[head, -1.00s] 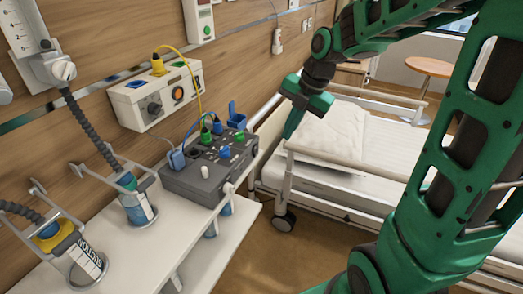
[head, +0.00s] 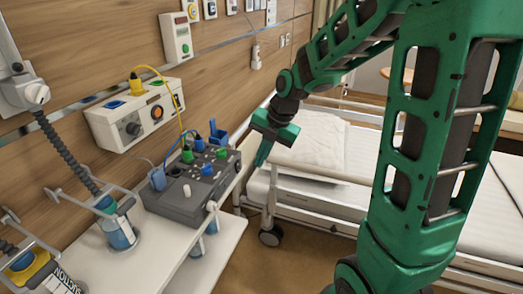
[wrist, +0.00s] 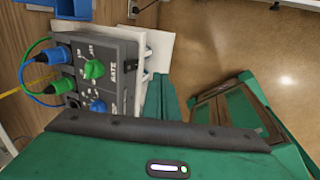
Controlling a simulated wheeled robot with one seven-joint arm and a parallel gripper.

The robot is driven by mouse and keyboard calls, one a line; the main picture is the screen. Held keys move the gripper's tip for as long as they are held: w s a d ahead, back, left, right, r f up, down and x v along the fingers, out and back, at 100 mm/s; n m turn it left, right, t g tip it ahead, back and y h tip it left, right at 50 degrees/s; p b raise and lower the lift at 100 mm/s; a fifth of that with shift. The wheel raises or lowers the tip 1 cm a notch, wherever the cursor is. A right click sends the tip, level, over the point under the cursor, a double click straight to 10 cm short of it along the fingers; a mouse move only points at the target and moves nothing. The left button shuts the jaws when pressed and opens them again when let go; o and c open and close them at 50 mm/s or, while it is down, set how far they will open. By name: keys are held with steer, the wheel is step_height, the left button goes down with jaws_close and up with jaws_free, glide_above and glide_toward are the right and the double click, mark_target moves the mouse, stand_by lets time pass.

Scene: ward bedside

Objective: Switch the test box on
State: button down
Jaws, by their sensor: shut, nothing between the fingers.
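A grey box (head: 165,207), which looks like the test box, sits on the white shelf left of my gripper. Its top carries green and blue knobs and plugs, a white peg (head: 187,190) and black details. A white part (head: 212,206) shows at its right front corner. In the wrist view the box (wrist: 122,62) is at upper left, with a green knob (wrist: 94,69) and a blue knob (wrist: 97,106). My gripper (head: 262,160) is shut and empty, pointing down right of the box, apart from it in the head view. I cannot tell which control is the power switch.
A cream wall unit (head: 105,125) with a black dial and orange button hangs behind the box; a yellow cable runs from it. Suction jars (head: 120,233) stand left on the white shelf (head: 165,265). The bed (head: 320,195) lies right, its rail near my gripper.

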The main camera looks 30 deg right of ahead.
mark_target(238, 167)
steer(key=w+a+f, duration=0.3)
steer(key=w+f, duration=0.1)
steer(key=shift+a, duration=0.3)
steer(key=shift+a+f, duration=0.15)
steer(key=shift+a, duration=0.05)
steer(key=shift+d, duration=0.15)
stand_by(0.4)
steer(key=shift+r, duration=0.8)
